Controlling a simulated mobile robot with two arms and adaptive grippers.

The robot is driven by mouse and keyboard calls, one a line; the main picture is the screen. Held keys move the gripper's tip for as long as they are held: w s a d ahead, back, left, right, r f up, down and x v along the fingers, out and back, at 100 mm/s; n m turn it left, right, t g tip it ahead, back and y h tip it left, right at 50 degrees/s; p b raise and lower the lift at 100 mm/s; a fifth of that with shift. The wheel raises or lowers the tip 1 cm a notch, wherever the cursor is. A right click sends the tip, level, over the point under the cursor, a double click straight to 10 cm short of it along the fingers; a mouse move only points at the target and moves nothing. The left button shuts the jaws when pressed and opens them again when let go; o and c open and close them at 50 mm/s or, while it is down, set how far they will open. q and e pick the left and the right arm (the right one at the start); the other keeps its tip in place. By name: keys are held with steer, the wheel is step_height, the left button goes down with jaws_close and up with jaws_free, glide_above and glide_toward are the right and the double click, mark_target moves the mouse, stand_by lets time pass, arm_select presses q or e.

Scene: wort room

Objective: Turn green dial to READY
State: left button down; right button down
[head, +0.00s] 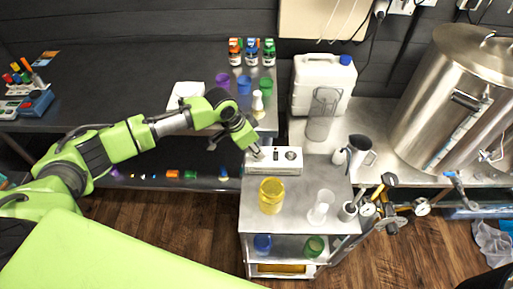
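A white control box (277,164) sits on the steel cart top, near its back edge. A dark round knob (291,155) shows on its right part, and a small dark switch-like part (275,155) near its middle. My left gripper (257,154) reaches down over the left end of the box, at or very close to its top. It hides that end, and I cannot make out a green dial or a READY mark. Whether its fingers are open or shut is too small to tell. My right gripper is not in view.
On the cart top (288,207) stand a yellow jar (271,195) and a clear beaker (321,206). Brass gauges and fittings (385,207) are at its right edge. A white jerrycan (322,84) and a steel kettle (453,100) stand behind. Coloured cups (244,85) stand on the dark counter.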

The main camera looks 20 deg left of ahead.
arm_select(q)
steer(key=m+g, duration=0.1)
steer(key=m, duration=0.1)
steer(key=shift+w+f+m+h+b, duration=0.1)
steer(key=shift+m+h+b, duration=0.25)
steer(key=shift+m+h, duration=0.05)
steer(key=m+g+b, duration=0.1)
steer(key=m+b, duration=0.1)
steer(key=m, duration=0.1)
steer(key=shift+w+m, duration=0.15)
steer(key=shift+m, duration=0.15)
steer(key=m+g+b, duration=0.1)
steer(key=m+b, duration=0.1)
steer(key=m+g+b, duration=0.1)
steer(key=m+b, duration=0.1)
steer(key=shift+w+m+h, duration=0.1)
steer(key=shift+m+h, duration=0.2)
steer(key=shift+m+g+b, duration=0.8)
steer(key=shift+m+b, duration=0.65)
steer(key=shift+m, duration=0.45)
steer(key=shift+y, duration=0.4)
steer(key=c, duration=1.8)
jaws_free()
steer(key=shift+c, duration=0.2)
steer(key=shift+a+r, duration=0.1)
steer(key=shift+r, duration=0.1)
